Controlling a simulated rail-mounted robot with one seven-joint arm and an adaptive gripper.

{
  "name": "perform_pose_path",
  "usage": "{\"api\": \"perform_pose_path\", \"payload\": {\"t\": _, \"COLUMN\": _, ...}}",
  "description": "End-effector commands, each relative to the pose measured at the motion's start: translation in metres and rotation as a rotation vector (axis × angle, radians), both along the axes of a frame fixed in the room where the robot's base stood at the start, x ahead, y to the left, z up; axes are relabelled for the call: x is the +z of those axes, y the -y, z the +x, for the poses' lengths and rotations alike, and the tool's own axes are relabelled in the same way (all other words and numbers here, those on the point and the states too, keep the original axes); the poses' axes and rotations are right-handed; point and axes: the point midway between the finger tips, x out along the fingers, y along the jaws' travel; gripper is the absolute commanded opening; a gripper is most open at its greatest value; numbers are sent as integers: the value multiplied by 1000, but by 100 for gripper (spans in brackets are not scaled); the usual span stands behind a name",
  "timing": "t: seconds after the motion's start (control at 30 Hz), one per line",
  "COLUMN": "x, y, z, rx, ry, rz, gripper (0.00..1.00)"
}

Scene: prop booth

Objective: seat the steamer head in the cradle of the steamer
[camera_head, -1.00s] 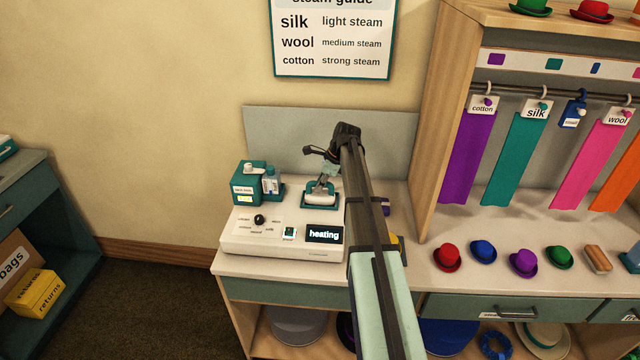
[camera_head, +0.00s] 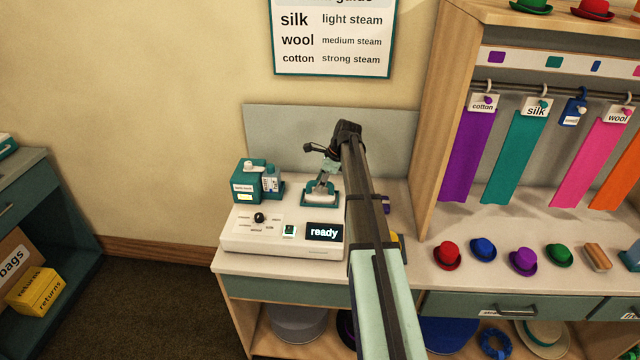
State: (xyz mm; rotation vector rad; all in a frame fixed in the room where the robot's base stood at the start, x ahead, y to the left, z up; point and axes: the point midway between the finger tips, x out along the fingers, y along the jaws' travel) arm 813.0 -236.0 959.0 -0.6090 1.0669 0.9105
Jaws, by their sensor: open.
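The steamer (camera_head: 285,242) is a white box on the counter, with a dial and a dark display reading "ready". The teal cradle (camera_head: 318,203) is at its back right. The steamer head (camera_head: 325,182), greenish with a pale lower part, is at the cradle, upright or slightly tilted. Whether it is fully down in the cradle is too small to tell. My gripper (camera_head: 322,156) is open, just above and around the top of the head. My arm crosses in front on the right and hides part of the counter. Contact between fingers and head cannot be made out.
A teal holder (camera_head: 250,183) with bottles stands left of the cradle. A grey panel (camera_head: 285,140) rises behind. Several small hats (camera_head: 484,250) and a brush (camera_head: 597,257) lie on the right counter, below hanging cloth strips (camera_head: 528,155). A wooden upright (camera_head: 432,150) stands right of my arm.

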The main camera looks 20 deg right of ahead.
Motion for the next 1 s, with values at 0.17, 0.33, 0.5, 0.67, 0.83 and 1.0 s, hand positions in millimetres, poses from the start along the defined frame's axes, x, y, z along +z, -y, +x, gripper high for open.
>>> {"api": "perform_pose_path", "payload": {"t": 0.17, "x": 24, "y": 9, "z": -5, "rx": -1, "ry": 2, "rz": 0, "gripper": 48}}
{"api": "perform_pose_path", "payload": {"t": 0.33, "x": 55, "y": 20, "z": -11, "rx": -1, "ry": 3, "rz": -1, "gripper": 48}}
{"api": "perform_pose_path", "payload": {"t": 0.5, "x": 83, "y": 30, "z": -17, "rx": -1, "ry": 2, "rz": 0, "gripper": 48}}
{"api": "perform_pose_path", "payload": {"t": 0.67, "x": 100, "y": 35, "z": -20, "rx": -1, "ry": 2, "rz": 0, "gripper": 48}}
{"api": "perform_pose_path", "payload": {"t": 0.83, "x": 106, "y": 37, "z": -22, "rx": 0, "ry": 0, "rz": 1, "gripper": 48}}
{"api": "perform_pose_path", "payload": {"t": 1.0, "x": 106, "y": 37, "z": -22, "rx": 0, "ry": 0, "rz": 1, "gripper": 48}}
